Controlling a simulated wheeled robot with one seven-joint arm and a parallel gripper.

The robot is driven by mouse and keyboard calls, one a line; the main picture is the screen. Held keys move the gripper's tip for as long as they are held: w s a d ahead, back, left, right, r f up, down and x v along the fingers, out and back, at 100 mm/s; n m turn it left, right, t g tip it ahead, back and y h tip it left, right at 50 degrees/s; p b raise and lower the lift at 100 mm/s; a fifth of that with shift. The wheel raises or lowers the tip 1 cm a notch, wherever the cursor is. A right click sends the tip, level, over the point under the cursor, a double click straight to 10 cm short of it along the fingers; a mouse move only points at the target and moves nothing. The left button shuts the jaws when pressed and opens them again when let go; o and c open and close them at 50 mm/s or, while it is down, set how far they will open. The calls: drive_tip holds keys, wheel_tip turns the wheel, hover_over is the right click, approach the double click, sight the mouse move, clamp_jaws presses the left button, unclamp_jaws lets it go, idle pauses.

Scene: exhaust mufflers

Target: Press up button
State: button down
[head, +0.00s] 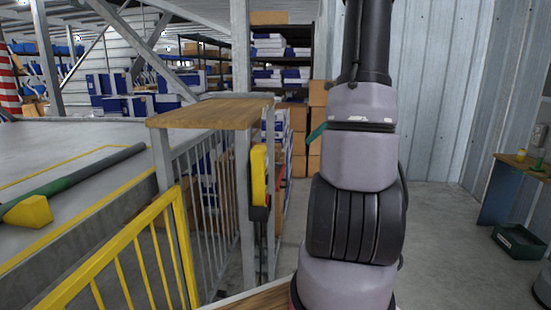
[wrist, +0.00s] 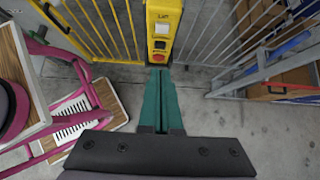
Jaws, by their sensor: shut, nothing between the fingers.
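A yellow control box (wrist: 164,14) marked with small dark lettering shows at the top middle of the wrist view. It has a pale button (wrist: 162,28), a dark button (wrist: 160,45) below it and a red button (wrist: 158,58) at the bottom. Which one is up is too small to read. In the head view the yellow box (head: 259,175) is seen from the side on a grey post, its button face hidden. My gripper (wrist: 160,73) has teal fingers, shut and empty, pointing at the box's lower end; contact cannot be told.
Yellow railings (head: 130,250) and a grey barred gate (head: 205,180) with a wooden top (head: 212,113) flank the box. A pink-framed cart (wrist: 70,110) stands left in the wrist view. Concrete floor is open at right in the head view (head: 440,225).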

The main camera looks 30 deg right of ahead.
sight(267, 161)
drive_tip(key=w+a+r+x, duration=0.1)
drive_tip(key=r+x, duration=0.1)
drive_tip(key=x, duration=1)
drive_tip(key=shift+w+a+f, duration=0.25)
drive_tip(key=shift+a, duration=0.35)
